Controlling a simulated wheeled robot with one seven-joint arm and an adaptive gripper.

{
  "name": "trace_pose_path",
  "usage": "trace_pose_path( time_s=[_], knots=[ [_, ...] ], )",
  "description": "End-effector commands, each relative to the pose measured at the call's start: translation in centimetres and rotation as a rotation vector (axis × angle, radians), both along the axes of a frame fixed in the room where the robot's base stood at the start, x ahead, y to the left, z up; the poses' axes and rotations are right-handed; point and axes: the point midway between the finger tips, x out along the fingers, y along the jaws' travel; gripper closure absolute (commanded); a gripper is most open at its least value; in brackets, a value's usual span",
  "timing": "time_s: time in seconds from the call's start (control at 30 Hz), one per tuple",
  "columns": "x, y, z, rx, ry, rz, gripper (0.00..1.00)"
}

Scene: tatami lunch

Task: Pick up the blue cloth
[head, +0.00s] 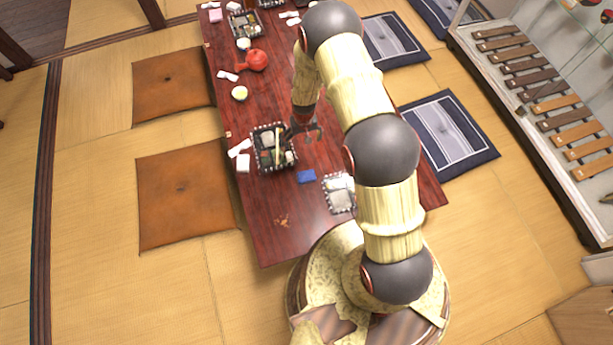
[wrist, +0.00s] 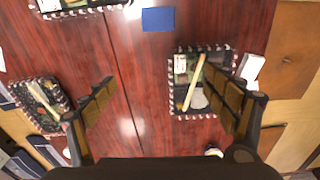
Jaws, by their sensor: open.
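The blue cloth (head: 306,176) is a small flat rectangle lying on the dark red table (head: 275,222) in the head view, between two lunch trays. In the wrist view the cloth (wrist: 158,19) lies near the top edge, beyond my fingertips, with bare table around it. My gripper (wrist: 171,90) is open and empty, its two fingers spread above the table. In the head view my gripper (head: 308,131) hangs over the table, above the cloth in the picture and apart from it.
A black lunch tray (wrist: 210,50) with a chopstick-like stick lies by my right finger; another tray (wrist: 27,88) lies by the left. A red teapot (head: 256,60) stands farther along the table. Brown cushions (head: 182,198) lie at left, blue mats (head: 448,135) at right.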

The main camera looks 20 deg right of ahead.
Motion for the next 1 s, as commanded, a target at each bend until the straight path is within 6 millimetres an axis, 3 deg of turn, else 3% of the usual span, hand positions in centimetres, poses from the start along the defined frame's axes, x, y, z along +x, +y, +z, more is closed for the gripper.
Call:
trace_pose_path(
  time_s=[0.03,0.1,0.3,0.5,0.87,1.0],
  knots=[
    [-1.0,0.0,-2.6,0.0,0.019,-0.002,0.14],
    [-1.9,0.0,-5.4,0.0,0.033,-0.004,0.14],
    [-4.2,0.0,-11.1,0.0,0.057,-0.009,0.14],
    [-5.2,0.0,-13.5,0.001,0.066,-0.01,0.14],
    [-5.2,0.1,-16.7,0.001,0.066,-0.01,0.14],
    [-5.2,0.3,-18.8,0.001,0.067,-0.01,0.14]
  ],
)
